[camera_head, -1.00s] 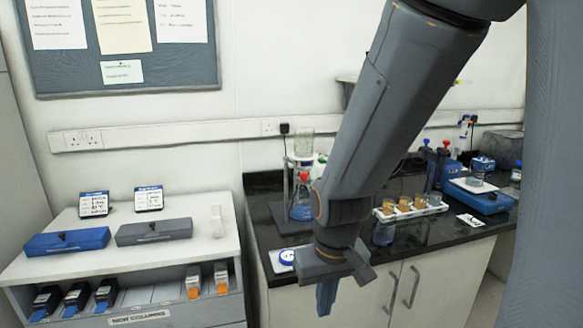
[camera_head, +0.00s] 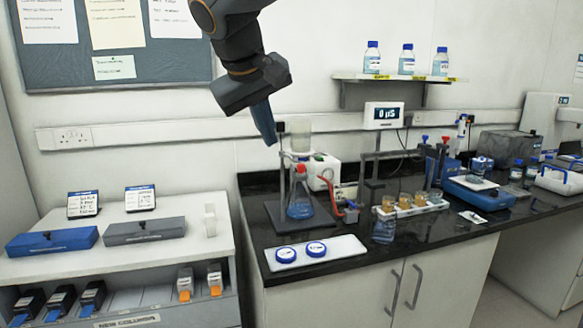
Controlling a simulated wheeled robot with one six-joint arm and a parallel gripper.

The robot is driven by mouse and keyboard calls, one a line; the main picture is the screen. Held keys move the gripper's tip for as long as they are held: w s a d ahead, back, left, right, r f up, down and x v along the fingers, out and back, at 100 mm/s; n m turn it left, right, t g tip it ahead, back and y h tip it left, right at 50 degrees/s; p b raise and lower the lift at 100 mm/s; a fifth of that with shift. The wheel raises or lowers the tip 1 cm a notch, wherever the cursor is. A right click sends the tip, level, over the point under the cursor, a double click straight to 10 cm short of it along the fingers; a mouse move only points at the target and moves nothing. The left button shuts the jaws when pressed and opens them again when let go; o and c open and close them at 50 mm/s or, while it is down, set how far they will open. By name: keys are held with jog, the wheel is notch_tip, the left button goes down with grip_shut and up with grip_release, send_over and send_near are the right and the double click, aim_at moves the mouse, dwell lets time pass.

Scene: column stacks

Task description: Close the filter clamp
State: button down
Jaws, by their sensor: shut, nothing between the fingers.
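The filter setup stands at the left end of the black bench. It has a flask with blue liquid (camera_head: 300,203) and a clear funnel (camera_head: 300,142) above it. A small red part (camera_head: 301,169) at the flask's neck may be the filter clamp. It is too small to tell whether it is open or closed. My gripper (camera_head: 267,134) is shut and empty, fingers pointing down. In the picture it is just left of the funnel, near the top of the stand. I cannot tell the gap in depth.
A white pump box (camera_head: 324,171) with a red hose (camera_head: 337,199) is right of the flask. A white tray (camera_head: 330,250) with two round blue-rimmed items lies in front. A display (camera_head: 384,115) and a rack with amber vials (camera_head: 410,210) stand further right. A low cabinet (camera_head: 170,215) is at left.

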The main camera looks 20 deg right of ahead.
jog(key=w+d+f+p, duration=0.3)
jog(key=w+d+f, duration=0.3)
jog(key=d+f, duration=0.1)
jog(key=shift+f+p, duration=0.4)
jog(key=shift+f, duration=0.4)
jog(key=shift+w, duration=0.1)
